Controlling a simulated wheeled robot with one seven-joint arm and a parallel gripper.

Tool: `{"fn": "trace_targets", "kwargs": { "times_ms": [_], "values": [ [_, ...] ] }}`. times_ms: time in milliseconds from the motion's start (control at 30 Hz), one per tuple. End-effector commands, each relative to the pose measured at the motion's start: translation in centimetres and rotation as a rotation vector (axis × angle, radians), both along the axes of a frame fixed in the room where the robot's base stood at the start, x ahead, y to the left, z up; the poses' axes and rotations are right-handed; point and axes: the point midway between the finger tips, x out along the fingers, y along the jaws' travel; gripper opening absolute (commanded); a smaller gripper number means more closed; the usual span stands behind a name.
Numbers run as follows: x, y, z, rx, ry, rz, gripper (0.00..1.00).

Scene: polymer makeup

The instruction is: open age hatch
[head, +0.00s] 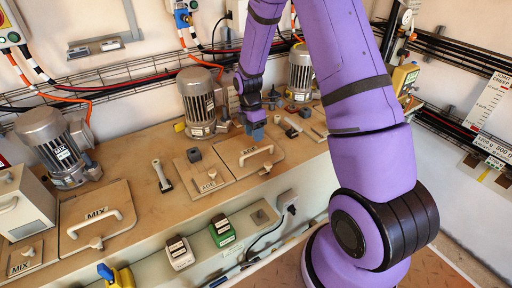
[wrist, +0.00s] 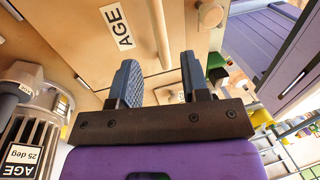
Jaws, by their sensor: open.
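The AGE hatch (head: 237,166) is a flat tan lid on the bench top, lying closed, with a pale bar handle (head: 256,153). Its AGE label (wrist: 117,27) shows in the wrist view. My gripper (head: 255,130) is just above the far part of this hatch, pointing down. In the wrist view my gripper (wrist: 158,72) is open, its two grey-blue fingers apart. A pale bar, seemingly the handle, runs toward the gap between the fingers. I cannot tell whether they touch it. Nothing is clearly held.
A small AGE plate (head: 209,182) with a grey block is left of the hatch. A lever (head: 162,175) stands farther left. Motors (head: 198,100) stand behind. The MIX hatch (head: 82,226) is at the left. White and green switch boxes (head: 222,231) are on the bench front.

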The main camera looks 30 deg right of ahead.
Motion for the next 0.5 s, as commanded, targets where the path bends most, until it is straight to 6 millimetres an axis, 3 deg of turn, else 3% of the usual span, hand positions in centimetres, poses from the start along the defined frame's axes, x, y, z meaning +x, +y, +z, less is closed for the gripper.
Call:
{"fn": "trace_targets", "kwargs": {
  "times_ms": [200, 500],
  "values": [
    [-0.8, 0.1, -3.7, 0.0, 0.003, -0.001, 0.42],
    [-1.2, 0.0, -5.7, -0.001, -0.001, -0.001, 0.42]
  ]
}}
